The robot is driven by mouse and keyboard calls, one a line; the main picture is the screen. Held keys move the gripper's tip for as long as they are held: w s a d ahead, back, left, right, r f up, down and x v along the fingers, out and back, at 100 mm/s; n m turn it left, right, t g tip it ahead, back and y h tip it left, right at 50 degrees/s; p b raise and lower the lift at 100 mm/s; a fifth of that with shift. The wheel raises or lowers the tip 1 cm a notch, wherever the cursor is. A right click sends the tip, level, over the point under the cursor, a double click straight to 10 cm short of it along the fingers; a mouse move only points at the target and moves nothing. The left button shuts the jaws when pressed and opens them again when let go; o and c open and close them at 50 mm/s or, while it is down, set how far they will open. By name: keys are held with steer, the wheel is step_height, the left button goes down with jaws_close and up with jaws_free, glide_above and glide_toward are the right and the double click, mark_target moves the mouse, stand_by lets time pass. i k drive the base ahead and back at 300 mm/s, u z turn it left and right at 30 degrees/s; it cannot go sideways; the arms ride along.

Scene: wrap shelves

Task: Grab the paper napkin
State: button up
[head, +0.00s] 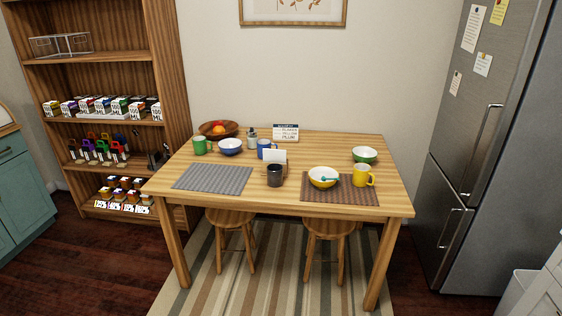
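A white, upright, paper-like piece (274,155) stands near the middle of the wooden table (225,209); it looks like the paper napkin, perhaps in a small holder. A dark mug (274,176) stands in front of it and hides its lower part. A blue mug (265,145) is close behind it. My gripper is not in view.
A grey placemat (213,179) lies bare at left. Two stools (330,226) are under the table. A shelf (105,60) stands left, a fridge (497,140) right.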

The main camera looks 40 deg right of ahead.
mark_target(273, 156)
steer(key=u, duration=0.05)
steer(key=i, duration=1)
steer(key=z, duration=0.05)
